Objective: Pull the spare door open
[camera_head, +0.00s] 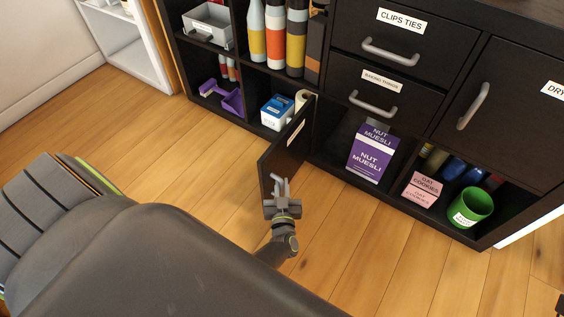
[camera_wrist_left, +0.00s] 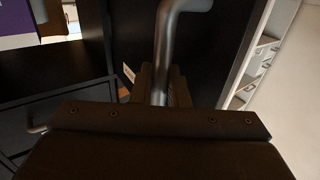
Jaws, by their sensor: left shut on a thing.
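The spare door (camera_head: 286,148) is a dark panel on the lower row of the black shelf unit. It stands swung out from the front, with a pale label on its outer face. My left gripper (camera_head: 281,190) is at the door's free end, shut on its metal handle. In the left wrist view the handle (camera_wrist_left: 165,60) is a grey bar running down between the fingers (camera_wrist_left: 160,88), with the dark door panel (camera_wrist_left: 205,50) behind it. The handle's lower part is hidden by the gripper. My right gripper is not in view.
The compartment right of the door holds a purple nut muesli box (camera_head: 371,158). Further right are pink oat cookies boxes (camera_head: 422,188) and a green cup (camera_head: 471,207). A blue and white box (camera_head: 277,112) stands left of the door. The wooden floor (camera_head: 185,160) in front is clear.

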